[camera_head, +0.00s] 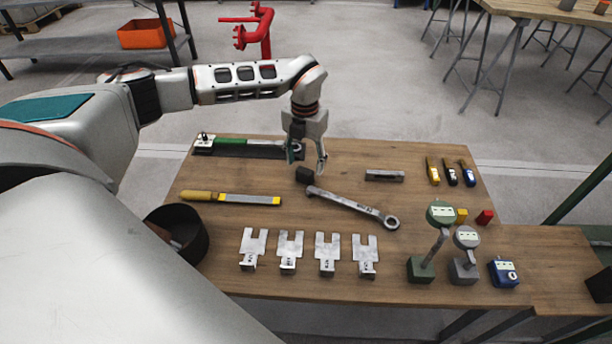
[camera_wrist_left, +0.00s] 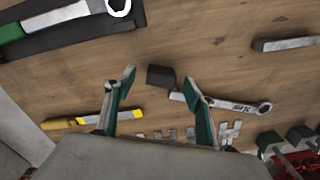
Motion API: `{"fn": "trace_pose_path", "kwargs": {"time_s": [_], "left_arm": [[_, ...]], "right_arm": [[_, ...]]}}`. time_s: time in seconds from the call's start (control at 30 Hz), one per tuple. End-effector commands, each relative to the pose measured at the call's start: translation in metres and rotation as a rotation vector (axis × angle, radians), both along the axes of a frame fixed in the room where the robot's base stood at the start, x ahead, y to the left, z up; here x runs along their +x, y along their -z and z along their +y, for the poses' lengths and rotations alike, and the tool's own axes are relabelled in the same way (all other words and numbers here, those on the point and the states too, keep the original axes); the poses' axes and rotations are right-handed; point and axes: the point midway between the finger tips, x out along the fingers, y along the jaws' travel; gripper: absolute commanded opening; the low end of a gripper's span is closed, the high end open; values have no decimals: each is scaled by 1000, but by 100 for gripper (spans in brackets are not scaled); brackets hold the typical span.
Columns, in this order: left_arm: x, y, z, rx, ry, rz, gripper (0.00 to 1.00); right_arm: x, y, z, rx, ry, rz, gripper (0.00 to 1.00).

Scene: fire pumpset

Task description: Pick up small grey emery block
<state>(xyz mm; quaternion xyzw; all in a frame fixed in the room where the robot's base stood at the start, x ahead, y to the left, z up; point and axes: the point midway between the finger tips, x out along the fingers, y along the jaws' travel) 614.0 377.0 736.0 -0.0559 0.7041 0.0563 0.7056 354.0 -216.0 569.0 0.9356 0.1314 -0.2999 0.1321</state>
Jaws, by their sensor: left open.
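The small dark grey block (camera_head: 305,175), which looks like the emery block, lies on the wooden table next to the jaw end of a wrench (camera_head: 350,204). My left gripper (camera_head: 307,160) points down above the table, close to the block and a little behind it in the head view. Its fingers are spread with nothing between them. In the left wrist view the block (camera_wrist_left: 160,76) shows between and beyond the fingertips of the left gripper (camera_wrist_left: 160,80), apart from both. My right gripper is in neither view.
A long grey bar (camera_head: 384,176) lies right of the block. A green-handled tool (camera_head: 234,142) lies on a dark tray at the back left, and a yellow-handled file (camera_head: 231,198) in front of it. Several forked metal plates (camera_head: 290,247) and dial gauges (camera_head: 441,214) stand nearer the front.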

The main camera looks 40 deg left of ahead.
Motion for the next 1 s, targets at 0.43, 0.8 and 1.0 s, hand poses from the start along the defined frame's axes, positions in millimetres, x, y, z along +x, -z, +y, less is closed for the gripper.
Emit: {"fn": "trace_pose_path", "kwargs": {"time_s": [0.43,0.8,1.0], "left_arm": [[1,38,-3,0,1,1,54],[1,38,-3,0,1,2,7],[0,36,-3,0,1,2,7]], "right_arm": [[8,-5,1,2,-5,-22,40],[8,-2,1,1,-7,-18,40],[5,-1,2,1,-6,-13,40]]}}
